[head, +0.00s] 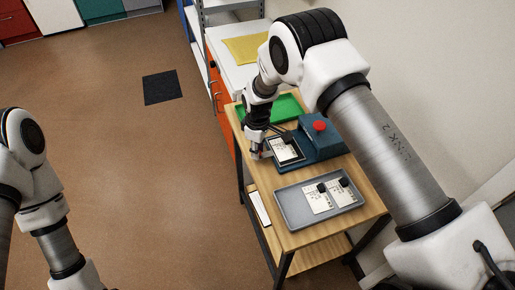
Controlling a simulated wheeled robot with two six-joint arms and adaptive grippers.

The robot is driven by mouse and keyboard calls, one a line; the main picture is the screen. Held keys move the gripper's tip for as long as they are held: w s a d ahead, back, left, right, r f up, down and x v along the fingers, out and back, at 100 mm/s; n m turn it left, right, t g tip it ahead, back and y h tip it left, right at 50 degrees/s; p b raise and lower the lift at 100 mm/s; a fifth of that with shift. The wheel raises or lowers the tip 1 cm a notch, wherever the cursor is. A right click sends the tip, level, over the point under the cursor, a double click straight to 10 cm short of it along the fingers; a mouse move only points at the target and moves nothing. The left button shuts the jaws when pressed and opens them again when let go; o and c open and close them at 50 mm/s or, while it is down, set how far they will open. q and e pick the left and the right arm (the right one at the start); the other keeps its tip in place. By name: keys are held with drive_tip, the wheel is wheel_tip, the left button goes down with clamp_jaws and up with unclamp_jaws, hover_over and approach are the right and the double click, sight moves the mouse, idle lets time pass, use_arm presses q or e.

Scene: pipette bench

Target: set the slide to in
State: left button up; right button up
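A blue device (325,146) with a red knob (320,126) on top stands on the wooden bench. At its left side is a flat dark slide (298,156) carrying a white card (284,149) in a black frame. The slide sticks out from the device's body toward the left. My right gripper (258,152) points down at the outer left end of the slide. It is small and partly dark, so I cannot tell whether its fingers touch the slide or are closed. My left arm shows at the left edge, and its gripper is out of view.
A grey tray (285,218) with two white cards bearing black blocks lies in front of the device. A green tray (287,108) lies behind it. A white strip (259,207) lies by the bench's left side. Open brown floor (130,180) is to the left.

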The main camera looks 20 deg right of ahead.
sight(291, 146)
drive_tip(key=d+b, duration=0.1)
drive_tip(key=d, duration=1)
drive_tip(key=shift+w+b, duration=0.2)
drive_tip(key=shift+b, duration=0.1)
clamp_jaws()
drive_tip(key=shift+d, duration=0.25)
drive_tip(key=shift+a, duration=0.1)
drive_tip(key=o, duration=0.7)
unclamp_jaws()
drive_tip(key=shift+o, duration=1.2)
drive_tip(key=shift+d, duration=0.3)
